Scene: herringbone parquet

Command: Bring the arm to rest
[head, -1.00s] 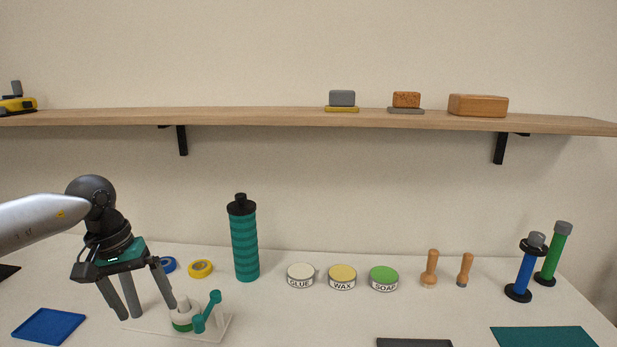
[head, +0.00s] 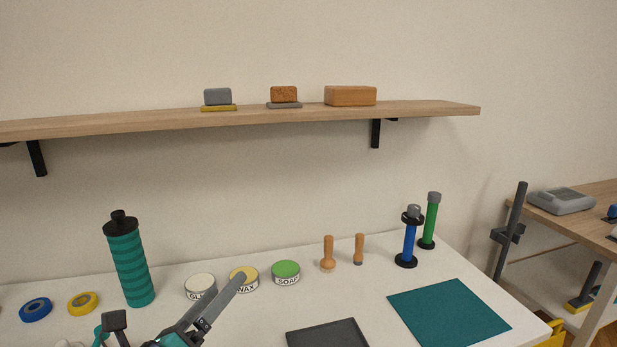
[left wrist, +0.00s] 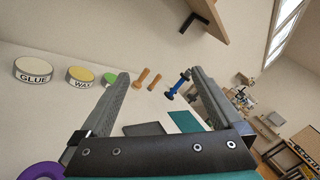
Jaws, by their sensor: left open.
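My left gripper (head: 178,298) is at the bottom of the head view, low over the white table, with one finger reaching up in front of the wax tin (head: 236,274). Its two fingers stand wide apart in the left wrist view (left wrist: 158,75), with nothing between them but the view of the table beyond. The gripper is open and empty. Most of the left arm is out of the picture below. My right gripper is in neither view.
A teal bottle (head: 130,265), a glue tin (head: 200,287) and a soap tin (head: 286,273) stand nearby. A dark tray (head: 328,335) and teal mat (head: 450,310) lie to the right. A wooden shelf (head: 430,110) hangs above. A purple ring (left wrist: 40,171) shows in the wrist view.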

